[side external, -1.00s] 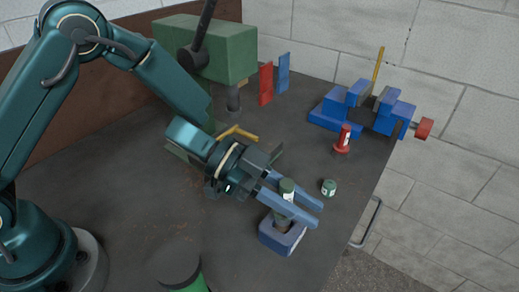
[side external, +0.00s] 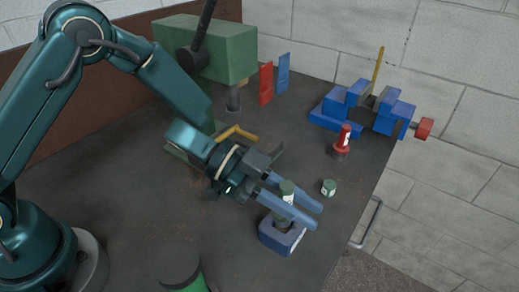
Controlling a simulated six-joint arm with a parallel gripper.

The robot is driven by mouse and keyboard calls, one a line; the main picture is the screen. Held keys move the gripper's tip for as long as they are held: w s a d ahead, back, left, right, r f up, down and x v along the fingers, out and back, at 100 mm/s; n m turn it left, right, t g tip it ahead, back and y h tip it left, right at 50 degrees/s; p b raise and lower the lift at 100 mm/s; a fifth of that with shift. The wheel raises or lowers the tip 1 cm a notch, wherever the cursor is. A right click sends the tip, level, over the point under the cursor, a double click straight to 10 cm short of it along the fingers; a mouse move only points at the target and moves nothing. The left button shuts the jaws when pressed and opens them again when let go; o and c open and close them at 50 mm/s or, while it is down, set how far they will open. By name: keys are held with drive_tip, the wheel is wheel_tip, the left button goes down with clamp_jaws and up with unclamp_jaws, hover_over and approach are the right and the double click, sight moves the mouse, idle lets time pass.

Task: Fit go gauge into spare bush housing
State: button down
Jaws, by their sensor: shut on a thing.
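My gripper (side external: 304,215) is shut on the go gauge (side external: 287,188), a small upright cylinder with a green top and a pale label. Its lower part is partly hidden by the near finger. The spare bush housing (side external: 270,238), a blue block with a dark round bush on top, sits on the bench directly below the gauge. The gauge is over the bush, and its lower end is at or near the opening. I cannot tell how far it is inside.
A short green cylinder (side external: 328,187) stands just right of the fingers. A red gauge (side external: 345,136) stands in a dark base behind it. A blue vise (side external: 357,110) is at the back right, and a green press (side external: 215,50) at the back. The right bench edge is close.

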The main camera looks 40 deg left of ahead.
drive_tip(key=shift+f, duration=0.8)
drive_tip(key=c, duration=0.6)
unclamp_jaws()
drive_tip(key=shift+v, duration=2.6)
